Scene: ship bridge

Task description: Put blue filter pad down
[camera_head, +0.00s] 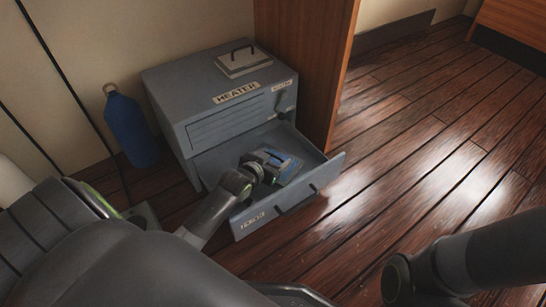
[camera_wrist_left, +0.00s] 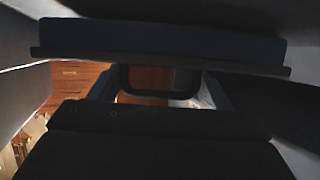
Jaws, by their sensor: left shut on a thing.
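My left gripper (camera_head: 272,162) is inside the open drawer (camera_head: 333,163) of the grey heater cabinet, low over the drawer floor. It is shut on the blue filter pad (camera_head: 290,170), which is partly hidden by the gripper in the head view. In the left wrist view the pad (camera_wrist_left: 160,38) is a dark blue band across the top, close to the camera. Whether the pad touches the drawer floor cannot be told. My right arm shows at the lower right of the head view, but its gripper is not visible.
The grey heater cabinet (camera_head: 215,125) carries a lid-like plate with a handle (camera_head: 243,62) on top. A blue bottle (camera_head: 130,128) stands on its left. A wooden panel (camera_head: 305,70) rises on its right. The wooden floor (camera_head: 430,130) to the right is clear.

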